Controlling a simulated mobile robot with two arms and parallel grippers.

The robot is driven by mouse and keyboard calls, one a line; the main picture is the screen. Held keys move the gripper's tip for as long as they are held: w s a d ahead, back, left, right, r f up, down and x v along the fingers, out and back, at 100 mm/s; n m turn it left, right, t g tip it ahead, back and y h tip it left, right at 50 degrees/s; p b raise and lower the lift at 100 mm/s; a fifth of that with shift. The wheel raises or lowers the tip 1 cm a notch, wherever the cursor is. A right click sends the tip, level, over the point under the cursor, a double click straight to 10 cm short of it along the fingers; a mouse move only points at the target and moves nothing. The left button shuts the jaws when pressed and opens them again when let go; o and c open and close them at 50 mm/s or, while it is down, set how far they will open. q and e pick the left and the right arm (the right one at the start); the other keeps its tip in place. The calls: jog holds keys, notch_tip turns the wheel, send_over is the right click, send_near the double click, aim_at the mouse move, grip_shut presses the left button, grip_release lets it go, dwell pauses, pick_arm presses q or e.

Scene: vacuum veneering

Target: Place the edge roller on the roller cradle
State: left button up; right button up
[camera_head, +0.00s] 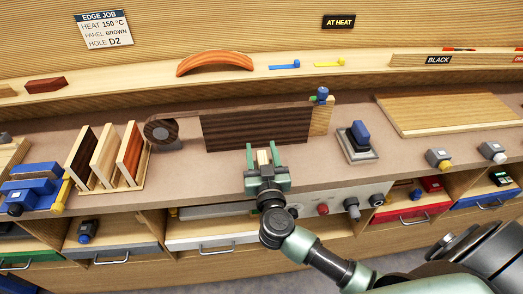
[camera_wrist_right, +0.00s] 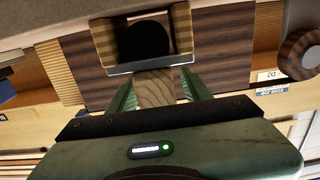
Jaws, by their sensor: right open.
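My right gripper (camera_head: 263,148) is open over the front of the bench, its green fingers pointing away from me. A pale wooden handle (camera_wrist_right: 156,90) stands between the fingers in the right wrist view; it looks like the edge roller's handle. Beyond it are a metal bar and a dark round shape (camera_wrist_right: 147,38), apparently the roller, between pale wooden blocks (camera_wrist_right: 105,42) that look like the roller cradle. In the head view the gripper hides most of this. I cannot tell whether the fingers touch the handle. My left gripper is not in view.
A dark panel (camera_head: 255,128) stands behind the gripper, with a coil of edging (camera_head: 162,130) at its left. Upright boards in a rack (camera_head: 106,158) stand farther left. A blue-handled iron (camera_head: 360,134) is at right. The control panel (camera_head: 335,205) is below the bench front.

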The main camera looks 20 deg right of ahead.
jog(key=shift+r, duration=0.55)
jog(key=b+v, duration=0.1)
jog(key=v, duration=1.1)
jog(key=shift+r, duration=0.1)
